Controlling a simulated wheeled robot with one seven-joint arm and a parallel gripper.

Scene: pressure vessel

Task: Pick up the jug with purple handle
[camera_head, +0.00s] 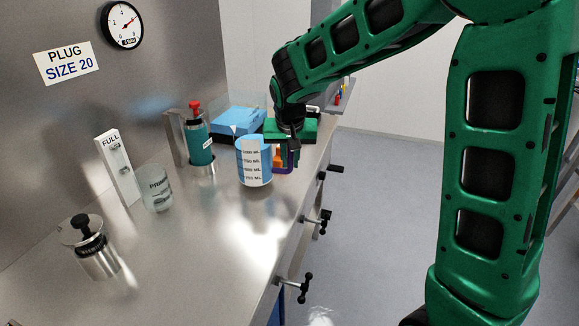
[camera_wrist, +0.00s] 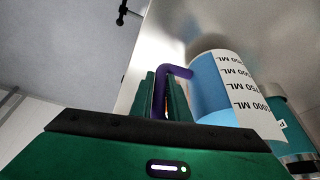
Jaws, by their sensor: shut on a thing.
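The jug (camera_head: 246,165) is blue with a white scale label marked in ML and has a purple handle (camera_head: 296,160) on its right side. It is upright at the bench's right part; I cannot tell whether its base touches the bench. My gripper (camera_head: 284,153) is at the handle side. In the wrist view, the green fingers (camera_wrist: 163,95) are shut around the purple handle (camera_wrist: 174,74), with the blue jug body (camera_wrist: 208,88) to the right. The fingertips are partly hidden in the head view.
The steel bench (camera_head: 190,260) holds a teal bottle with red top (camera_head: 199,140), a glass beaker (camera_head: 157,190), a steel pot with black knob (camera_head: 95,250) and a FULL gauge (camera_head: 118,168). Valve handles (camera_head: 295,287) jut from the bench's right edge. A blue item (camera_head: 238,120) lies behind.

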